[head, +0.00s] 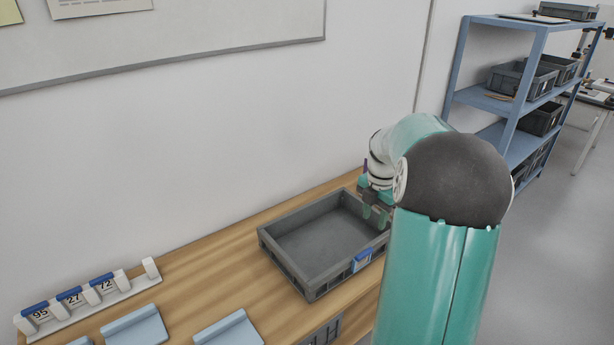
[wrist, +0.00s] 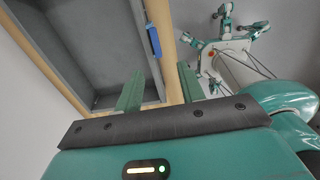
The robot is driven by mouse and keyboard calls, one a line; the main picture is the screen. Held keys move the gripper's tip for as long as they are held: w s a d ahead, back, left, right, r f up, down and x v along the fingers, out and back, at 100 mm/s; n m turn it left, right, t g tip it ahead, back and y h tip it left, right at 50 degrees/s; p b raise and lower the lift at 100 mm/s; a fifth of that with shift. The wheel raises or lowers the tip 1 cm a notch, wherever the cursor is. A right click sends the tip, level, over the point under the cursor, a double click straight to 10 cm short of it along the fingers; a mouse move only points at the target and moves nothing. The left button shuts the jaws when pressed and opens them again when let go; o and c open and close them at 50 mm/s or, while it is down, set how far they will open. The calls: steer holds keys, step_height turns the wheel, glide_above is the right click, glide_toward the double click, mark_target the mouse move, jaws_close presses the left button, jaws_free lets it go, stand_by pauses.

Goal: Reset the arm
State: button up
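My arm reaches over the right part of the wooden table in the head view. My gripper (head: 377,214) is at the right side of a grey tray (head: 283,267), partly hidden behind my arm. In the wrist view my gripper (wrist: 160,74) has its two green fingers apart, with nothing between them. The tray's wall and blue label (wrist: 153,40) show beyond the fingers there. The visible floor of the tray is bare. I cannot tell how high the fingers are above the rim.
Pale blue holders (head: 228,330) lie along the front. A wooden table (head: 205,283) carries these. A blue shelf unit (head: 509,107) with grey bins stands at the right, beyond open floor (head: 560,235).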

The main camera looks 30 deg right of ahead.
steer(key=s+a+r+m+t+h, duration=0.1)
steer(key=a+r+m, duration=0.35)
steer(key=a, duration=0.55)
steer(key=s+a+r+m+t, duration=0.1)
steer(key=a+r+m, duration=0.35)
steer(key=a, duration=0.55)
steer(key=s+a+m+t, duration=0.1)
steer(key=s+a+m, duration=0.4)
steer(key=a, duration=0.3)
steer(key=s+a+r+m+t+y, duration=0.1)
steer(key=s+a+m+t, duration=0.1)
steer(key=s+a+m, duration=0.3)
steer(key=s+a, duration=0.1)
steer(key=a, duration=0.2)
steer(key=shift+s+r, duration=0.3)
steer(key=shift+s, duration=0.1)
